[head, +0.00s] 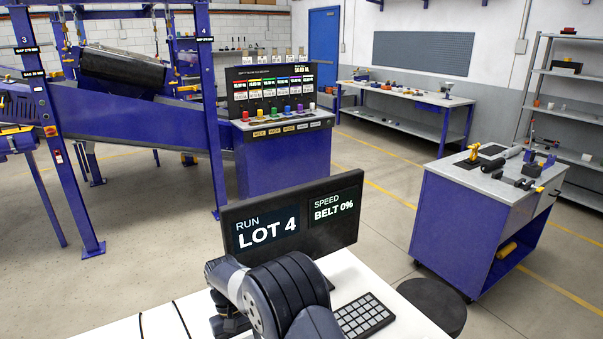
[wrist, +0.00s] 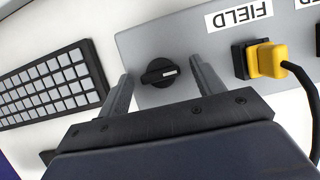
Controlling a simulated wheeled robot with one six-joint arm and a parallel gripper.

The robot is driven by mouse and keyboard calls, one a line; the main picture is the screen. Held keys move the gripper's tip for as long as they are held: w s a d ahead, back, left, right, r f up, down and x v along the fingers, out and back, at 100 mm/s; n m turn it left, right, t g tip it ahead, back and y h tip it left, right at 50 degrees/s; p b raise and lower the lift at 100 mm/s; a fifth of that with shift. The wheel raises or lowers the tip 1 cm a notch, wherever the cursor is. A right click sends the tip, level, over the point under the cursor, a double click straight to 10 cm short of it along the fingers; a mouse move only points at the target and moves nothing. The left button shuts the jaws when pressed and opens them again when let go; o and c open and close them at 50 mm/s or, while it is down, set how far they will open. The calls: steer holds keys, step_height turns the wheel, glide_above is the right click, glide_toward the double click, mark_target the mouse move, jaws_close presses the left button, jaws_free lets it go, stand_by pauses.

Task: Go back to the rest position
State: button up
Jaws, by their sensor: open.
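My gripper (wrist: 160,84) shows in the wrist view with its two grey fingers spread apart and nothing held between them. A black rotary knob (wrist: 160,73) on a grey control panel (wrist: 205,45) appears between the fingertips. I cannot tell how far the fingers stand from the panel, or whether they touch it. In the head view my arm reaches down over the white desk (head: 345,270), and my gripper is hidden there.
A yellow connector (wrist: 268,60) with a black cable and a keyboard (wrist: 52,86) flank the knob. In the head view a monitor (head: 292,222) reads "LOT 4" and "BELT 0%". A black round stool (head: 433,303) and a blue workbench (head: 465,232) stand at right.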

steer(key=shift+r, duration=0.1)
